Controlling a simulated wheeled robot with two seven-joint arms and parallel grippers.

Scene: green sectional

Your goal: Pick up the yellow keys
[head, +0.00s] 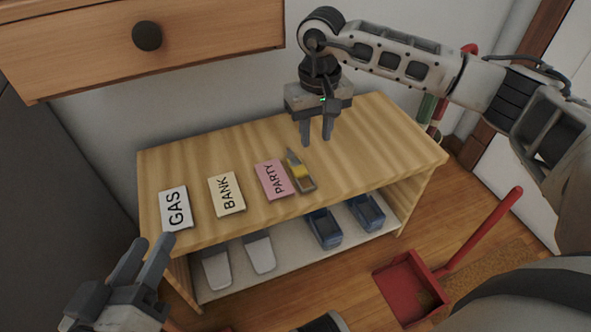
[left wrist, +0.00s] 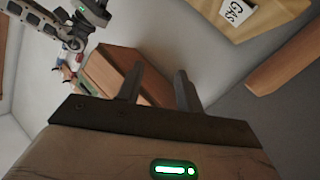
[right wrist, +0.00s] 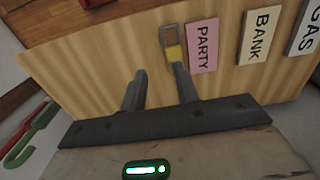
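The yellow keys (head: 299,171), a small item with a yellow part and a grey frame, lie on the wooden bench top beside the right edge of the pink PARTY card (head: 272,180). They also show in the right wrist view (right wrist: 173,47), just beyond the tip of one finger. My right gripper (head: 317,141) is open and empty, pointing down above the bench, behind and slightly right of the keys. My left gripper (head: 150,242) is open and empty near the bench's front left corner, away from the keys.
The wooden bench (head: 370,135) also carries a BANK card (head: 227,193) and a GAS card (head: 174,208). Shoes (head: 325,229) stand on its lower shelf. A drawer (head: 200,40) overhangs at upper left. A red dustpan (head: 408,287) lies on the floor at right. The bench's right end is clear.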

